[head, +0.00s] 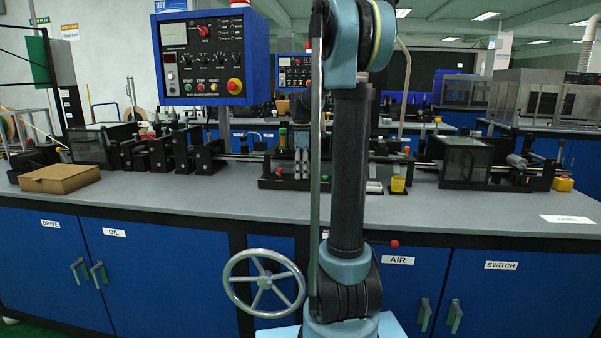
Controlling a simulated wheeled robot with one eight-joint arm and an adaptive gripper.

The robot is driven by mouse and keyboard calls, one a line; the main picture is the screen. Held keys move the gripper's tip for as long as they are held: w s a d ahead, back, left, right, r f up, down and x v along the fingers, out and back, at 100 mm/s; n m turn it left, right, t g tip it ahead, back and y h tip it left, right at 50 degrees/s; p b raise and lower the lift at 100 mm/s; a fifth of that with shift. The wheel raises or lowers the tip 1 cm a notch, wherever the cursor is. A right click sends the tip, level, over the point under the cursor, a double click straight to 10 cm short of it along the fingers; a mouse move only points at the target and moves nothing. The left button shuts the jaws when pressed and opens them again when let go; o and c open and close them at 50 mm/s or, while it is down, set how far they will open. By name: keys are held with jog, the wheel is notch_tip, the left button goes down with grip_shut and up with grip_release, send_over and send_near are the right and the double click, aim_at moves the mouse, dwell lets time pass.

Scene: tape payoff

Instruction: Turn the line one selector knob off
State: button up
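A blue-framed control panel (258,58) hangs at the upper left above the bench in the head view. A red selector knob (203,31) sits near the top of its black face. Its exact pointer direction is too small to read. Below it are a row of small black knobs (212,58), a small meter at left, start, stop and reset buttons, and a red emergency button on yellow (234,86). A second, smaller panel (296,72) with a red knob stands farther back, partly hidden by my arm. My gripper is out of view.
My arm stands upright in the middle, in front of the bench. A long grey bench (230,200) carries machine units, a cardboard box (60,178) and a yellow cup (397,184). A grey handwheel (264,283) juts from the blue cabinets below.

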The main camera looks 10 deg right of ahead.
jog(key=c, duration=0.8)
